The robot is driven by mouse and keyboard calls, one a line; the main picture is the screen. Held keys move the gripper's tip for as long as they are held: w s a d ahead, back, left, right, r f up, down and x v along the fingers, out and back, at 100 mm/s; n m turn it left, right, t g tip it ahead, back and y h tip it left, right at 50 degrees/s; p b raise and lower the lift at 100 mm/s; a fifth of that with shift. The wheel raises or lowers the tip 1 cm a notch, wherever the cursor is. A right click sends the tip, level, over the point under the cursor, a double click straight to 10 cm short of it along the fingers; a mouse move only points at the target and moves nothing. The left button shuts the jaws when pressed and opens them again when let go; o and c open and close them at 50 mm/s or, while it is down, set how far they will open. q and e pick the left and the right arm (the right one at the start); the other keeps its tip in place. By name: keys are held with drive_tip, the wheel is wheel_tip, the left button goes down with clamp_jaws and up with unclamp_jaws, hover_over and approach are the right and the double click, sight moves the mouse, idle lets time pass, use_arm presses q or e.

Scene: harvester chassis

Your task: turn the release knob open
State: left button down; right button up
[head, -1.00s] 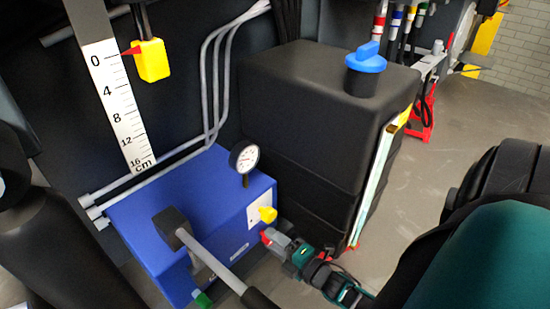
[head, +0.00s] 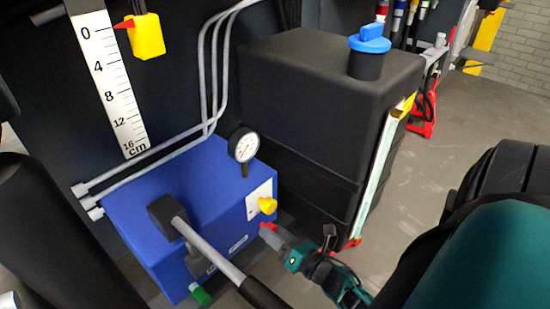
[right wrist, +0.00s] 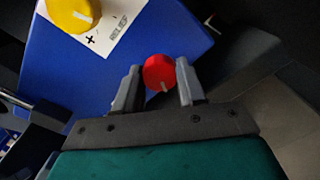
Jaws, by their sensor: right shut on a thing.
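The blue pump block (head: 150,205) stands at the lower left in the head view. A yellow knob (head: 267,205) sits on its white plate. In the right wrist view, the yellow knob (right wrist: 74,12) is at the top left, beside a plus sign and a partly readable label. My right gripper (right wrist: 157,88) is shut on the red knob, one finger on each side. In the head view, my right gripper (head: 274,236) is at the block's right end, below the yellow knob. My left gripper is out of view.
A black tank (head: 310,100) with a blue cap (head: 370,40) stands behind my right gripper. A dial gauge (head: 243,145) and a grey-and-black lever (head: 215,250) rise from the block. A green knob (head: 200,295) is low at the front. Open floor lies right.

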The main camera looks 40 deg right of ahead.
drive_tip(key=n, duration=0.5)
drive_tip(key=shift+f, duration=0.1)
idle(0.4)
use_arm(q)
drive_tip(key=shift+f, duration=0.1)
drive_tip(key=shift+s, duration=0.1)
use_arm(e)
drive_tip(key=o, duration=1.1)
drive_tip(key=shift+c, duration=0.2)
drive_tip(key=shift+s, duration=0.1)
